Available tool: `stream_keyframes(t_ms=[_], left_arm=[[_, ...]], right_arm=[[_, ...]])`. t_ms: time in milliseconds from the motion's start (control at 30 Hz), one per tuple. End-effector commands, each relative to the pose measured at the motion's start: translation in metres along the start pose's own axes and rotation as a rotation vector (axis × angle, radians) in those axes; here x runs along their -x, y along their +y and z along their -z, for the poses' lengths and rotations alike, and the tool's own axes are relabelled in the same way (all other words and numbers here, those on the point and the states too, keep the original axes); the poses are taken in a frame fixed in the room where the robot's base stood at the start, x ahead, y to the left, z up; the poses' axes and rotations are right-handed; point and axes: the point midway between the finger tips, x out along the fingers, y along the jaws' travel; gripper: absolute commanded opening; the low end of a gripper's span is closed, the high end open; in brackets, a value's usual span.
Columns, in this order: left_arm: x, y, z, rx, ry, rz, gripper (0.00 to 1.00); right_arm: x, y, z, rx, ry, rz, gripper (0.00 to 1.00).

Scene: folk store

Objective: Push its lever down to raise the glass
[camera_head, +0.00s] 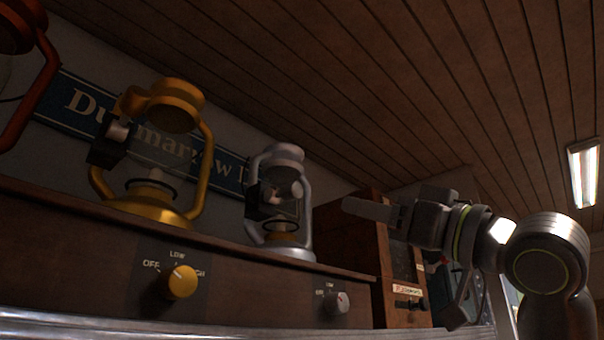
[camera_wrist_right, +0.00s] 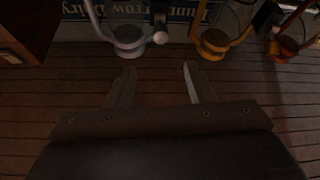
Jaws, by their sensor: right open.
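A silver lantern (camera_head: 303,220) stands on a wooden counter, with its glass inside the wire frame and a dark block with a pale round knob (camera_wrist_right: 160,37), seemingly its lever, at its side. A yellow lantern (camera_head: 203,170) with a similar dark block and knob stands left of it. A red lantern (camera_head: 38,95) is cut off at the far left. My right gripper (camera_head: 366,210) is open and empty, to the right of the silver lantern and apart from it. In the right wrist view its two fingers (camera_wrist_right: 158,85) point toward the silver lantern's lever side. My left gripper is out of view.
The counter front (camera_head: 80,235) carries a yellow dial (camera_head: 182,282) and a grey dial (camera_head: 337,302). A wooden cabinet (camera_head: 350,250) stands right of the silver lantern, behind my right gripper. A blue sign (camera_head: 80,105) hangs on the wall behind the lanterns.

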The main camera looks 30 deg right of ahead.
Motion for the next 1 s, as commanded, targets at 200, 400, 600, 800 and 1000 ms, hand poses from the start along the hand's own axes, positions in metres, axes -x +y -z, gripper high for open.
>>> stream_keyframes(t_ms=[200, 400, 600, 800, 1000], left_arm=[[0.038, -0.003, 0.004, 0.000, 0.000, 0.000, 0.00], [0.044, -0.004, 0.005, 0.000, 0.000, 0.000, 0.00], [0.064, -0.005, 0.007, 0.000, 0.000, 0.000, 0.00], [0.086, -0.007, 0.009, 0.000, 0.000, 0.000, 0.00], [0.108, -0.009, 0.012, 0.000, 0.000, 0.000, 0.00]], right_arm=[[0.005, 0.002, 0.017, -0.001, -0.085, 0.007, 0.48], [0.000, 0.001, 0.015, -0.004, -0.105, 0.011, 0.48], [-0.031, 0.000, 0.014, -0.007, -0.105, 0.013, 0.48], [-0.068, 0.000, 0.011, -0.007, -0.104, 0.013, 0.48], [-0.103, 0.000, 0.007, -0.007, -0.105, 0.013, 0.48]])
